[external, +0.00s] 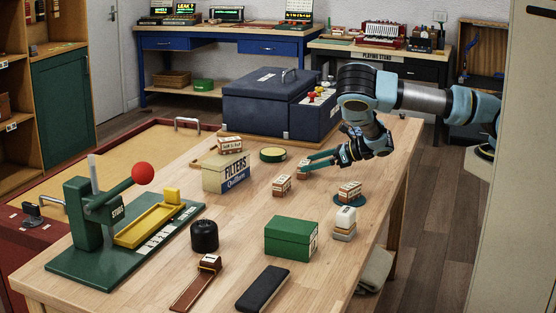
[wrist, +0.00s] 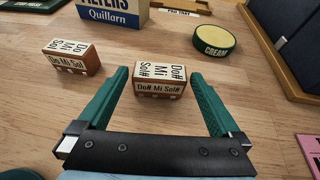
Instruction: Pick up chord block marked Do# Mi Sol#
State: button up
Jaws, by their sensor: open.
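The chord block marked Do# Mi Sol# (wrist: 160,80) is a small brown block with white lettered faces. In the wrist view it sits on the table between the tips of the two green fingers of my gripper (wrist: 159,76), with gaps on both sides. In the external view the block (external: 303,168) is partly hidden by my gripper (external: 308,160). My gripper is open and holds nothing. A similar block marked Do Mi Sol (wrist: 70,58) stands to the left of my left finger; it also shows in the external view (external: 281,185).
The Filters box (wrist: 110,10) and the round Cream tin (wrist: 214,40) stand beyond the blocks. A large blue case (external: 265,103) stands behind. Another block on a dark round base (external: 349,192) and a green box (external: 291,238) are nearer the external camera.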

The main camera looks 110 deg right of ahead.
aim_at(298, 167)
jog(key=shift+p+x, duration=1.2)
jog(key=shift+x, duration=1.45)
jog(key=shift+s+f, duration=0.1)
jog(key=shift+f, duration=0.05)
jog(key=c, duration=1.1)
